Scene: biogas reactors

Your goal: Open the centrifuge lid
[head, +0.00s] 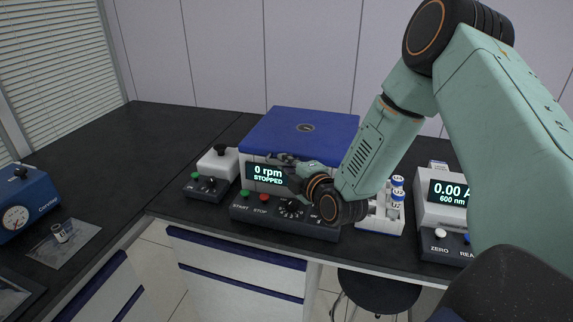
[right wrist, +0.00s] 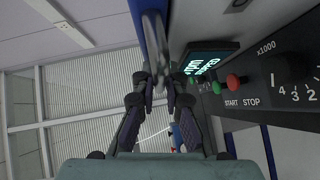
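The centrifuge is a white box with a blue lid (head: 305,128) that lies flat and closed. Its display (head: 267,172) reads 0 rpm, STOPPED. My right gripper (head: 284,159) is at the centrifuge's front, just under the lid's front edge and above the control panel. In the right wrist view, a grey bar, seemingly the lid handle (right wrist: 154,45), lies between the fingers of the right gripper (right wrist: 158,80), beside the blue lid edge. I cannot tell whether the fingertips press on it. The gripper and wrist hide part of the centrifuge front. My left gripper is not in view.
The control panel has a green START button (head: 245,194), a red STOP button (head: 264,198) and a dial. A small white device (head: 218,163) stands left of the centrifuge. A vial rack (head: 381,222) and a photometer (head: 445,193) stand right. The bench (head: 165,140) is clear at the left back.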

